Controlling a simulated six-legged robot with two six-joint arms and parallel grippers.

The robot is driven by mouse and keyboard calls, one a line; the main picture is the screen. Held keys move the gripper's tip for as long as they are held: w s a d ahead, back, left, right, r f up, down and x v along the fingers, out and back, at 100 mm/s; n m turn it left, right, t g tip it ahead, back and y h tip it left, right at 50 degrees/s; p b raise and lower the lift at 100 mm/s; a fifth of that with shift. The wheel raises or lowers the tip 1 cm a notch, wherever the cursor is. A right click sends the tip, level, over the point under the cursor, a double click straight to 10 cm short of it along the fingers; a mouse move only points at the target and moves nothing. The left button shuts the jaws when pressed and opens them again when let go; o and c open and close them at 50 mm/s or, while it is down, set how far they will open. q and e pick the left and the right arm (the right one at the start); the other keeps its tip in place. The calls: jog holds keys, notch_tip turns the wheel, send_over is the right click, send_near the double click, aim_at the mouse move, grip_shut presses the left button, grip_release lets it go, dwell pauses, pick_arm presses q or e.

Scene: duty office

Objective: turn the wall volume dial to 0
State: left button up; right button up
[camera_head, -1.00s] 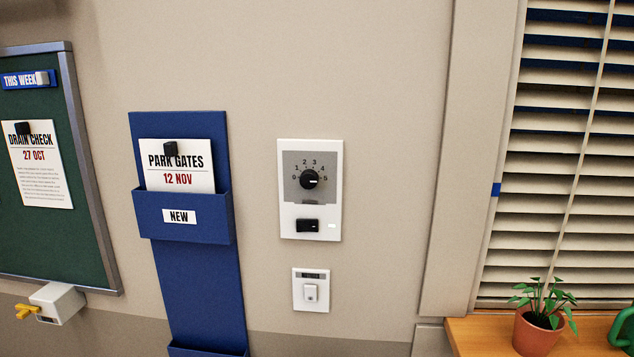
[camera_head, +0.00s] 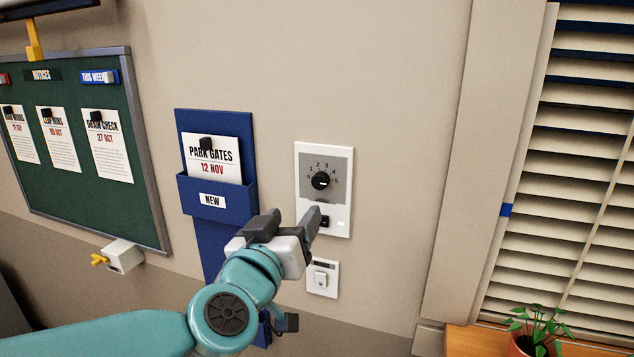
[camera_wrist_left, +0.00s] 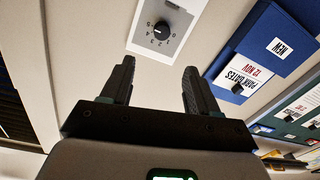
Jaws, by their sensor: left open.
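The volume dial (camera_head: 321,181) is a round black knob on a grey scale marked 0 to 5, on a white wall plate (camera_head: 340,216). Its white pointer mark faces right, by the 5. The dial also shows upside down in the left wrist view (camera_wrist_left: 162,30), ahead of my fingers. My left gripper (camera_head: 293,220) is open and empty, below and left of the dial in the head view. The fingers (camera_wrist_left: 159,68) stand apart from the knob. One finger overlaps the plate's lower left edge in the head view. My right gripper is not in view.
Left of the plate hangs a blue holder (camera_head: 226,235) with a PARK GATES card (camera_head: 212,162). A green notice board (camera_head: 70,190) is at the left. Window blinds (camera_head: 570,150) and a potted plant (camera_head: 536,335) are at the right.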

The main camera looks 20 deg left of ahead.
aim_at(319, 182)
pick_arm(q)
jog(key=w, duration=0.4)
jog(key=w+p, duration=0.1)
jog(key=w, duration=0.4)
jog(key=w+p, duration=0.1)
jog(key=w, duration=0.4)
jog(key=shift+a+f, duration=0.2)
jog(key=shift+a, duration=0.05)
jog(key=shift+w, duration=0.1)
jog(key=c, duration=1)
jog(key=shift+c, duration=0.2)
